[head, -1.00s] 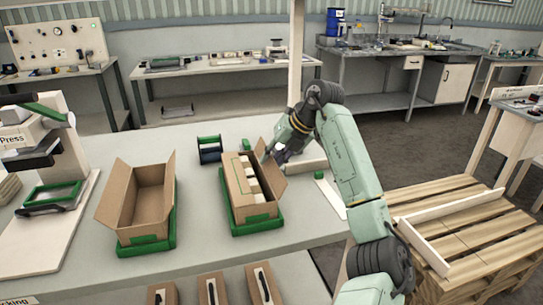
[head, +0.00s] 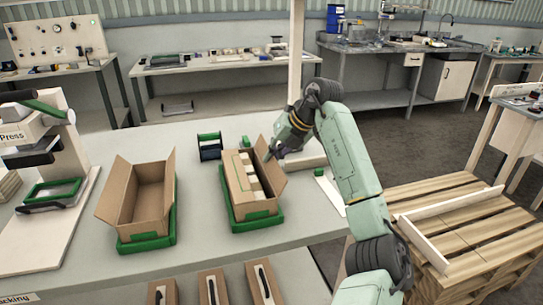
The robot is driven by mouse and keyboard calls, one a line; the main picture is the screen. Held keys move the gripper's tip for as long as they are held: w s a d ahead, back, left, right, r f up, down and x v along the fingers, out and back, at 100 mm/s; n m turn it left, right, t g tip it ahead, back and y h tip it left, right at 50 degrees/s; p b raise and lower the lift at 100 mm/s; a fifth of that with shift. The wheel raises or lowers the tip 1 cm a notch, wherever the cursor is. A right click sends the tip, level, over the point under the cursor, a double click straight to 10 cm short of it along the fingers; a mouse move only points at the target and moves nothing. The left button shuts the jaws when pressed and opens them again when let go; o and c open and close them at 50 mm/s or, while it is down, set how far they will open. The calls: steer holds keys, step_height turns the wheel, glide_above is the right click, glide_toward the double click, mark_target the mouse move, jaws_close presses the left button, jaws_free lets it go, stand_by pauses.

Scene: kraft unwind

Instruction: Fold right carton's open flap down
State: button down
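The right carton (head: 247,212) stands in a green tray (head: 262,224) on the grey table. Several pale blocks (head: 247,172) sit in a row inside it. Its right flap (head: 272,171) stands up and leans outward. My gripper (head: 271,156) is at the far right of this carton, close to the upright flap. I cannot tell whether it touches the flap. The fingers are small and partly hidden, so their opening does not show. The left carton (head: 131,205) is open and looks empty in its own green tray (head: 148,243).
A press (head: 35,130) stands at the left. A dark green-handled holder (head: 210,147) sits behind the cartons. A green block (head: 319,186) on a pale strip lies right of the right carton. Long cartons (head: 213,287) lie on a lower shelf. A pallet (head: 465,235) stands at right.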

mark_target(263, 165)
stand_by(0.3)
steer(key=h+b, duration=0.1)
steer(key=a+t+h+b, duration=0.1)
steer(key=n+h+b, duration=0.1)
steer(key=h, duration=0.1)
steer(key=shift+s+a+r, duration=0.15)
steer(key=shift+s+a, duration=0.15)
steer(key=shift+a, duration=0.05)
steer(key=h+b, duration=0.1)
steer(key=a+t+h+b, duration=0.1)
steer(key=h+b, duration=0.1)
steer(key=n+h+b, duration=0.1)
steer(key=b, duration=0.1)
steer(key=shift+s+a+f+t, duration=0.2)
steer(key=shift+s+a+t, duration=0.1)
steer(key=shift+a, duration=0.1)
steer(key=h+b, duration=0.1)
steer(key=b, duration=0.1)
steer(key=a+t+h+b, duration=0.1)
steer(key=h+b, duration=0.1)
steer(key=f+n+h+b, duration=0.1)
steer(key=b, duration=0.1)
steer(key=shift+s+a+t+h, duration=0.2)
steer(key=shift+a+t+h, duration=0.15)
steer(key=shift+t+h, duration=0.05)
steer(key=h+b, duration=0.1)
steer(key=t+h+b, duration=0.1)
steer(key=shift+s+a+f+n+b, duration=0.1)
steer(key=shift+a+f+n+b, duration=0.1)
steer(key=shift+n+b, duration=0.1)
